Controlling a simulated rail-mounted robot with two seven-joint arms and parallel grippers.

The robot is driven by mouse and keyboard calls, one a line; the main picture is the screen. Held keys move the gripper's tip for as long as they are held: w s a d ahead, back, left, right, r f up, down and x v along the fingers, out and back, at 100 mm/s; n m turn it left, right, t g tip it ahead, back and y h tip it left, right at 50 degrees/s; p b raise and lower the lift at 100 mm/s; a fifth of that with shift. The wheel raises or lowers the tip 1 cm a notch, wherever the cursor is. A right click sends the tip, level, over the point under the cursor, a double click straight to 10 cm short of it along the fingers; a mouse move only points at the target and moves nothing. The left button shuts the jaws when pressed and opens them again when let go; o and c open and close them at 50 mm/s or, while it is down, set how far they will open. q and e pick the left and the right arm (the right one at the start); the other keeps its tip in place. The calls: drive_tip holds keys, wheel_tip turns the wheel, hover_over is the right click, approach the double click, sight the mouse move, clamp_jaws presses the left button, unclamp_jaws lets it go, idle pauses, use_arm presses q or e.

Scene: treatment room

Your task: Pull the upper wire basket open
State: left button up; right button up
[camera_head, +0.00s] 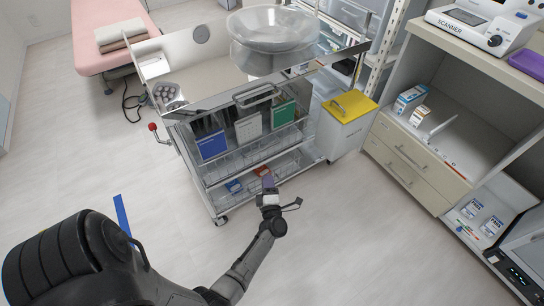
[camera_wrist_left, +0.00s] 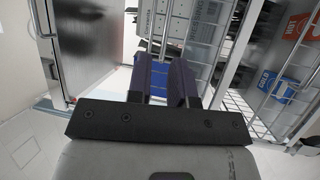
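I cannot tell whether the fingers touch a wire. My right gripper is out of view.
A metal handle (camera_head: 256,94) is on the cart's top front edge, and a red-knobbed lever (camera_head: 153,127) sticks out left. A yellow-lidded bin (camera_head: 352,105) stands at the cart's right. Shelves and beige drawers (camera_head: 411,160) are farther right.

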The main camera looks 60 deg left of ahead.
use_arm(q)
drive_tip(key=shift+n+g, duration=0.3)
drive_tip(key=shift+n, duration=0.1)
drive_tip(key=b+x, duration=0.1)
drive_tip(key=x, duration=0.3)
drive_tip(key=b+x, duration=0.2)
drive_tip(key=x, duration=0.3)
drive_tip(key=f+b+x, duration=0.1)
drive_tip(key=b+x, duration=0.1)
drive_tip(key=x, duration=0.2)
drive_tip(key=shift+a, duration=0.45)
clamp_jaws()
